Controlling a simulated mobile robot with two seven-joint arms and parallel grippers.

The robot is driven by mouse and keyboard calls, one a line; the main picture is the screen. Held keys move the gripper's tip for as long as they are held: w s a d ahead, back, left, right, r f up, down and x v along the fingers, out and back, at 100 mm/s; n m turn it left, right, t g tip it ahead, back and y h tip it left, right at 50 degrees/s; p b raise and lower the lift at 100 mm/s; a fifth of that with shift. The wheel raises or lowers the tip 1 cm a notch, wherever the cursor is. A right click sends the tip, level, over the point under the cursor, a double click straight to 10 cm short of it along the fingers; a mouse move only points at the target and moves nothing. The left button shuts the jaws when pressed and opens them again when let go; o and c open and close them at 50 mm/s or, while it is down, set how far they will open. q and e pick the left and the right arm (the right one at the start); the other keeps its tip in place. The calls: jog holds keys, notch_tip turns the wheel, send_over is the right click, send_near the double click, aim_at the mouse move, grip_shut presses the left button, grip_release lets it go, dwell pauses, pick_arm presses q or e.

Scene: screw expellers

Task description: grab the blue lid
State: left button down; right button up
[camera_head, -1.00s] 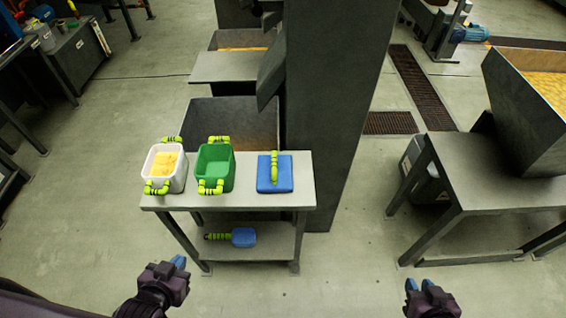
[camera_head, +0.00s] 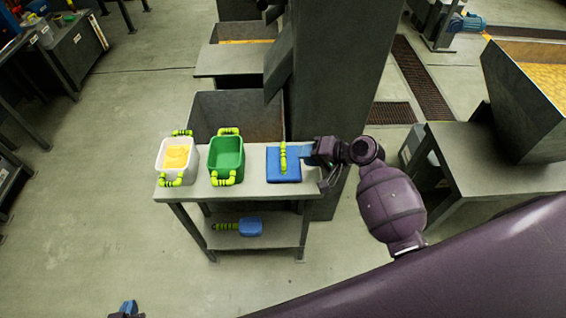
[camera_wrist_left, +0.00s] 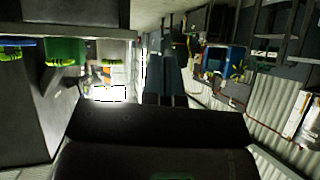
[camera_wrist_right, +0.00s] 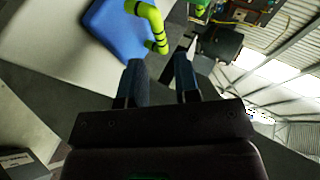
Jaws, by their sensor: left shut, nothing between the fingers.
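The blue lid (camera_head: 290,174) lies flat on the table's right end, with a green-yellow handle (camera_head: 283,157) standing along its middle. My right gripper (camera_head: 308,149) is at the lid's right side, near its edge. In the right wrist view its fingers (camera_wrist_right: 160,75) are apart with nothing between them, and the lid (camera_wrist_right: 112,30) and handle (camera_wrist_right: 152,22) show just ahead and to the left. I cannot tell whether the gripper touches the lid. My left gripper (camera_head: 128,306) is low at the picture's bottom left, away from the table. Its fingers (camera_wrist_left: 165,62) are shut and empty.
A white bin (camera_head: 164,172) with yellow contents and a green bin (camera_head: 213,172) stand left of the lid on the grey table (camera_head: 250,190). A blue-headed tool (camera_head: 250,227) lies on the lower shelf. A grey column (camera_head: 330,90) rises behind the table.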

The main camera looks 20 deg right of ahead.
aim_at(285, 157)
jog(key=shift+b+x, duration=0.55)
jog(key=shift+x, duration=3.15)
jog(key=shift+s+f, duration=0.1)
grip_shut()
